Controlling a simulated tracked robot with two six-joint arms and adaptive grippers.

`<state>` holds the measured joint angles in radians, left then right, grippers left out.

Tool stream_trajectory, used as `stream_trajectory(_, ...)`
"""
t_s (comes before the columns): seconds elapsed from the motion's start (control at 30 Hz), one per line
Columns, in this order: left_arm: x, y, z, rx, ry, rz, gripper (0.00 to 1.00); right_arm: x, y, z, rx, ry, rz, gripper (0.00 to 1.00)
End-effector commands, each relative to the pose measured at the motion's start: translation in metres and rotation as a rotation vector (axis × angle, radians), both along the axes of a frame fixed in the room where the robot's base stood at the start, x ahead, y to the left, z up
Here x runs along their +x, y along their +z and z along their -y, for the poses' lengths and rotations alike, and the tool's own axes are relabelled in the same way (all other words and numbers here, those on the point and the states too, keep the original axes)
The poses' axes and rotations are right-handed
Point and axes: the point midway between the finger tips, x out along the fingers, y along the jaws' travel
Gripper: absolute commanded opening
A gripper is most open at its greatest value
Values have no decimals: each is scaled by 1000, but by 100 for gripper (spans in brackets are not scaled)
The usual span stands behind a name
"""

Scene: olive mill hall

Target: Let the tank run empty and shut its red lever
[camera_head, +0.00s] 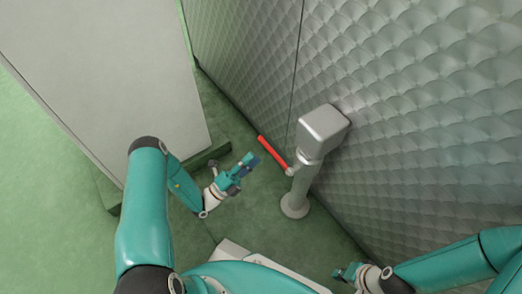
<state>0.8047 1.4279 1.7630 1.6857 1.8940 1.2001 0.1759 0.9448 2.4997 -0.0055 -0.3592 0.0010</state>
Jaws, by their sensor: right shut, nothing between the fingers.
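The red lever (272,153) sits on the side of a grey post with a box-shaped head (323,128). It slants from its pivot at the post up and left. The quilted metal surface (420,90) behind the post may be the tank's wall; its contents do not show. My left gripper (250,162) is just left of the lever, with a small gap between them in the picture. Its finger opening is too small to make out. My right gripper (343,273) is shut and empty at the bottom, below and right of the post's foot.
A large pale cabinet-like block (110,75) on a green plinth stands at the left. The quilted surface bounds the right side. Green floor (245,205) lies open between the block and the post.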

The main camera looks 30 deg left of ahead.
Motion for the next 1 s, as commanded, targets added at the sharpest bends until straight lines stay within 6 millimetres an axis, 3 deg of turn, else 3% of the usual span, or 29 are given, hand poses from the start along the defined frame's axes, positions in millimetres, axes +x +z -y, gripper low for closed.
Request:
stream_trajectory(0.1, -18, -13, -11, 0, 5, -3, 30, 0, 0, 0, 0, 0, 0, 0)
stream_trajectory(0.33, -38, -25, -21, 1, 2, -2, 30, 0, 0, 0, 0, 0, 0, 0)
stream_trajectory(1.0, -41, -26, -23, 0, 3, -1, 30, 0, -1, 0, 0, 0, 0, 0)
